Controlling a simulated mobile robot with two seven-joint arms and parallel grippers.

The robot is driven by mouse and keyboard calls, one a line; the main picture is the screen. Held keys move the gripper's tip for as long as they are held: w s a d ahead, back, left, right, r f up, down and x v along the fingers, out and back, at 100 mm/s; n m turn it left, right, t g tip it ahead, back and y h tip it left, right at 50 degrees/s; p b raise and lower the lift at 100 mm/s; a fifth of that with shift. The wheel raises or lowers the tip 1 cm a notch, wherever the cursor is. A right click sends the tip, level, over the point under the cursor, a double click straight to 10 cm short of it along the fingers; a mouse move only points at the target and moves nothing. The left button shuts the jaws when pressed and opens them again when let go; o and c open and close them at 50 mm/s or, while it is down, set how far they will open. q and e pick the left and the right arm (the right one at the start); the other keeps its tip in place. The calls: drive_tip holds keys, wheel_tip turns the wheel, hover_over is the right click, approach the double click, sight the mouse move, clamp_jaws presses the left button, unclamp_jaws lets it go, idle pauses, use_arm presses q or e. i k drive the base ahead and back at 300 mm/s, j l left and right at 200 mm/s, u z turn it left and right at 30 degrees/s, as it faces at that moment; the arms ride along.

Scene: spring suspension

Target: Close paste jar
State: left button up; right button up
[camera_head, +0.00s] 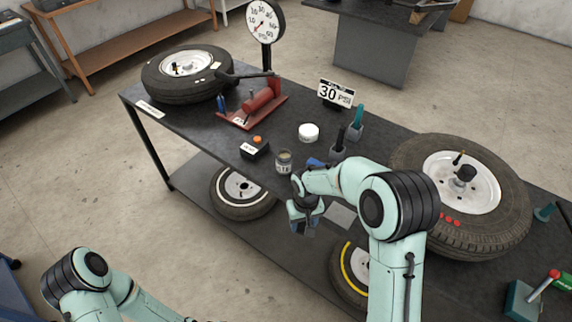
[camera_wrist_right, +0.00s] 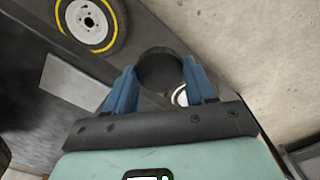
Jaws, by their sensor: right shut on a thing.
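The paste jar (camera_head: 284,163) is a small grey labelled jar with a beige top, upright near the front edge of the workbench; no lid shows on it. My right gripper (camera_head: 303,226) is in front of the jar and a little right, at the bench's front edge, pointing down. In the right wrist view, its blue fingers (camera_wrist_right: 160,88) are shut on a dark round piece, which looks like a lid (camera_wrist_right: 160,68). The lid cannot be made out in the head view. My left arm shows at lower left, but its gripper is out of view.
A black box with an orange button (camera_head: 255,147) stands left of the jar, and a white round tin (camera_head: 308,132) behind it. Dark holders (camera_head: 338,147) stand to the right. A large wheel (camera_head: 462,185) lies at right. A red pump (camera_head: 260,98) stands farther back.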

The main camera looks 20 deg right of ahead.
sight(284, 160)
drive_tip(key=z, duration=0.85)
drive_tip(key=j+z, duration=0.25)
drive_tip(key=z, duration=0.2)
drive_tip(key=i+j+z, duration=0.1)
drive_tip(key=j+z, duration=0.15)
drive_tip(key=z, duration=0.15)
drive_tip(key=j+z, duration=0.3)
drive_tip(key=k+j+z, duration=0.25)
drive_tip(key=j, duration=0.7)
drive_tip(key=k+j, duration=0.1)
drive_tip(key=j, duration=0.35)
drive_tip(key=z, duration=0.05)
